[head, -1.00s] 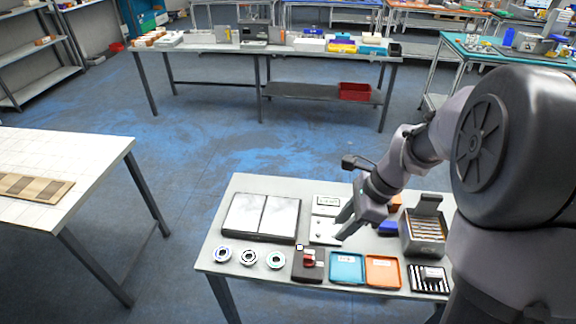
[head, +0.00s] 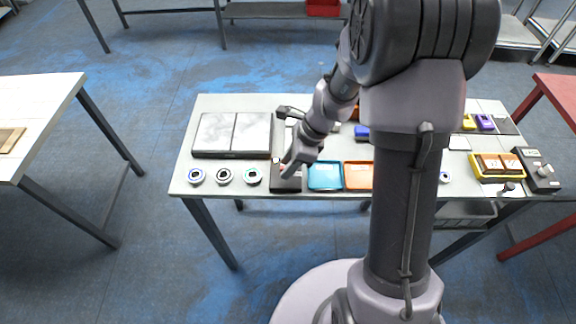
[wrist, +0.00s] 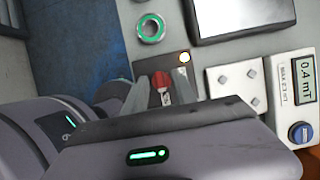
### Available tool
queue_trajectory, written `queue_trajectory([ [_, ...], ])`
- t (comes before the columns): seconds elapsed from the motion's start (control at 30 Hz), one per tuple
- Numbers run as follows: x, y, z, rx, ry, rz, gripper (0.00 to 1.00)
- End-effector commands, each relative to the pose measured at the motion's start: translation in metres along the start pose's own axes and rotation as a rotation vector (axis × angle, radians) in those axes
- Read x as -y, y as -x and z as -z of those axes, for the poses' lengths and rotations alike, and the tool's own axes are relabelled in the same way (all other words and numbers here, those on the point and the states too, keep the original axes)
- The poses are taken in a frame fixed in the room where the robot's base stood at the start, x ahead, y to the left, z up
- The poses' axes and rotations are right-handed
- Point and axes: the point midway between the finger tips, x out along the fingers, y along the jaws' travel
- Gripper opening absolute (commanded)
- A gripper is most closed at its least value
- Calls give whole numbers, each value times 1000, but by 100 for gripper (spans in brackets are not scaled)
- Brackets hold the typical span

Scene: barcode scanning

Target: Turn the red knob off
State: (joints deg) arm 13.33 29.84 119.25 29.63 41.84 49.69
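The red knob (wrist: 161,81) is on a dark box (wrist: 174,62) with a small lit lamp (wrist: 184,57) at its corner. In the wrist view my gripper (wrist: 160,92) has its two fingers apart, one on each side of the knob. I cannot tell whether either finger touches it. In the head view my gripper (head: 291,168) is down over the dark box (head: 284,185) near the table's front edge and covers most of the knob.
Ring-shaped parts (head: 223,176) lie left of the box, and a blue tray (head: 324,176) and an orange tray (head: 358,176) lie right of it. A large two-panel plate (head: 232,134) is behind. A meter (wrist: 296,99) and a white block (wrist: 236,88) are nearby.

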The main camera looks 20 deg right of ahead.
Motion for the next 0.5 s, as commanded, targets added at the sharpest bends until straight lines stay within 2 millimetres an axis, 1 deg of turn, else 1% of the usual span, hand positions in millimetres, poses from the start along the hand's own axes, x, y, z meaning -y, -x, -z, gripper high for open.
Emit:
queue_trajectory([
  [0.17, 0, 1, 0, 0, 0, 0, 33],
  [0.2, 0, 1, 0, 0, 0, 0, 25],
  [0.33, 0, 1, 0, 0, 1, 0, 0],
  [0.5, 0, 1, 0, 0, 1, 0, 0],
])
